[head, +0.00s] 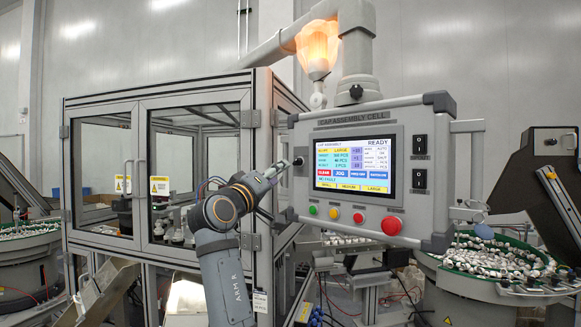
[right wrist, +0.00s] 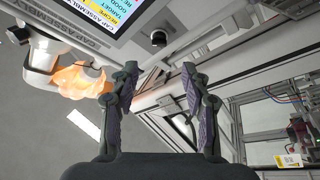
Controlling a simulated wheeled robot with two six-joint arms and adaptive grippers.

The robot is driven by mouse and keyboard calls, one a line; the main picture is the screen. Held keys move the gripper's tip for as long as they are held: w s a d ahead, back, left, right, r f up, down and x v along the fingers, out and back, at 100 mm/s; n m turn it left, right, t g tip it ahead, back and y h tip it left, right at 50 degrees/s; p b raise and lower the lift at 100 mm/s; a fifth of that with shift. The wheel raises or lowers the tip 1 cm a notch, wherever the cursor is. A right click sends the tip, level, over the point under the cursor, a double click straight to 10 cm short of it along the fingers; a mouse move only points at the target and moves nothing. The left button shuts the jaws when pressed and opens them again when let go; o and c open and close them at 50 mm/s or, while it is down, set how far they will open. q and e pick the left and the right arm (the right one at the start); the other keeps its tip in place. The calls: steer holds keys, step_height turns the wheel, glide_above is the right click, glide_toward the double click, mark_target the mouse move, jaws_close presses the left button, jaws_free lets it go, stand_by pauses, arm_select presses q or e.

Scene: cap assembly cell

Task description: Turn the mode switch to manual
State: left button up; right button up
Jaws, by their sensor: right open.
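The control panel (head: 300,200) faces me with a lit screen. A small black knob (head: 299,161), likely the mode switch, sits left of the screen. It also shows in the right wrist view (right wrist: 158,38), above and beyond my fingertips. Its label and pointer direction are too small to read. My right gripper (head: 281,168) reaches up to the panel's left side, close to the knob. In the right wrist view my right gripper (right wrist: 159,68) is open, with nothing between its fingers. The fingers appear apart from the knob. My left gripper is not in view.
A glowing orange lamp (head: 318,45) hangs above. The framed glass enclosure (head: 150,100) stands behind my arm. A bowl of caps (head: 440,275) is at right.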

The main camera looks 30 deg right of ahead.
mark_target(295, 162)
steer(key=p+x, duration=0.4)
steer(key=x, duration=0.5)
steer(key=shift+d+r, duration=0.1)
steer(key=shift+d, duration=0.15)
steer(key=shift+w+d+p, duration=0.15)
steer(key=shift+p, duration=0.15)
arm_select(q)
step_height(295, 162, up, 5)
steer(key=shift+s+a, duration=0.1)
arm_select(e)
jaws_close()
